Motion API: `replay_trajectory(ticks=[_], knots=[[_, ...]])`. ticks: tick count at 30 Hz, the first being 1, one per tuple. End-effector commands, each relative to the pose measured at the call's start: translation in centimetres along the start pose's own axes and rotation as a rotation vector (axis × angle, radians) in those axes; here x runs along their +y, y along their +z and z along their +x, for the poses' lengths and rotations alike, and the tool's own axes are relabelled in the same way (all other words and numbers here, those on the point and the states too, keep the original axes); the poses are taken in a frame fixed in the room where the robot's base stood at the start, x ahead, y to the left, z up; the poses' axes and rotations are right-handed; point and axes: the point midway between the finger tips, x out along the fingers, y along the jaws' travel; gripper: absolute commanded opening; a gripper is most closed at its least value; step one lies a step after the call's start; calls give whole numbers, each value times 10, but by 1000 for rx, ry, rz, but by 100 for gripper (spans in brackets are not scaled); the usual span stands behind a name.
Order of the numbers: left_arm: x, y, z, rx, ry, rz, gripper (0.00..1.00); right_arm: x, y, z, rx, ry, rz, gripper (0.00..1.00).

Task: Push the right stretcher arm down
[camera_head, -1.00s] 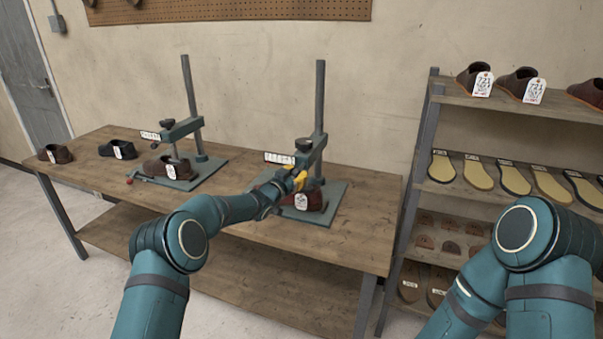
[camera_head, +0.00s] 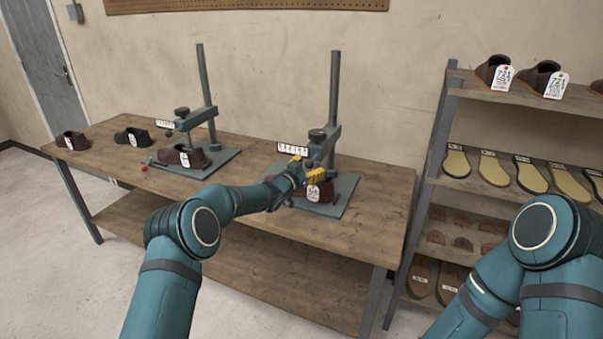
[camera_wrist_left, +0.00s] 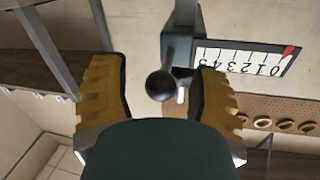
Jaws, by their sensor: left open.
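The right stretcher stands on its base plate (camera_head: 345,202) on the bench, with a grey post (camera_head: 334,95). The right stretcher arm (camera_head: 325,142) sticks out from the post, with a dark knob on top and a white scale (camera_head: 292,149) beside it. A dark red shoe (camera_head: 327,190) with a tag sits below. My left gripper (camera_head: 307,167) is open at the front of this arm. In the left wrist view, a black ball (camera_wrist_left: 160,86) shows between its yellow fingers, apart from both. The scale (camera_wrist_left: 245,61) has a red pointer near 0. My right gripper is out of view.
The left stretcher (camera_head: 190,122) stands farther left with a brown shoe (camera_head: 182,156) under it. Two more shoes lie at the bench's left end. A shelf (camera_head: 487,185) with shoes and soles stands right of the bench (camera_head: 380,230). The bench front is clear.

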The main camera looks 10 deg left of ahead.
Motion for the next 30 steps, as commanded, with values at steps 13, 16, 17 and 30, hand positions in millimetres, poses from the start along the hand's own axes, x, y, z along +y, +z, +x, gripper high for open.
replay_trajectory(ticks=[13, 16, 17, 30], knots=[[-2, -1, -53, -2, -2, 0, 61, 0, 0, 0, 0, 0, 0, 47], [-1, -1, -69, -2, -2, -1, 61, 0, 0, 0, 0, 0, 0, 47], [-1, -1, -74, -1, -2, 0, 61, 0, 0, 0, 0, 0, 0, 47], [0, 1, -118, -2, -1, 1, 61, 0, 0, 0, 0, 0, 0, 47]])
